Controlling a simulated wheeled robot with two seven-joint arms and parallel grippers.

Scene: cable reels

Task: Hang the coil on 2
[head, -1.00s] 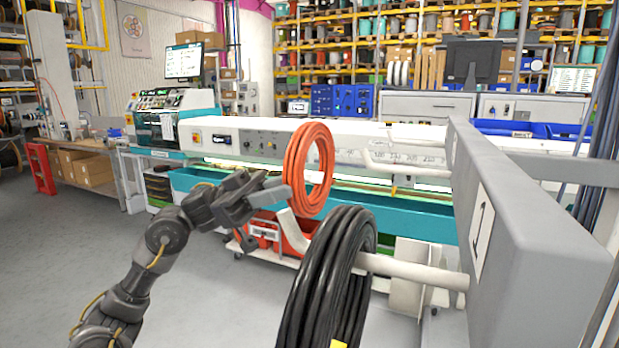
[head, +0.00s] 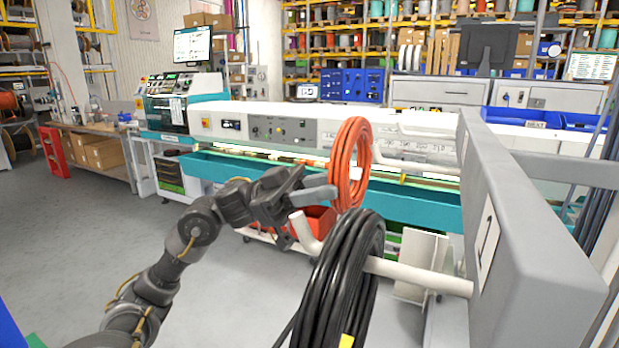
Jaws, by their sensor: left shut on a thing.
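My left gripper (head: 322,193) is shut on the orange coil (head: 338,160), holding it upright in the air near its lower left side. The orange coil appears above the upturned tip of a white peg (head: 418,275) and above a black coil; its depth relative to the peg is hard to tell. The black coil (head: 345,280) hangs on that peg. The peg juts left from a grey rack beam (head: 535,235). A number plate (head: 488,243) on the beam is seen at a steep slant. My right gripper is not in view.
A long white and teal machine (head: 270,130) stands behind the coil. A red bin (head: 318,222) is low behind the peg. A workbench with boxes (head: 100,152) is at the left. Grey floor (head: 90,235) is open at the left front.

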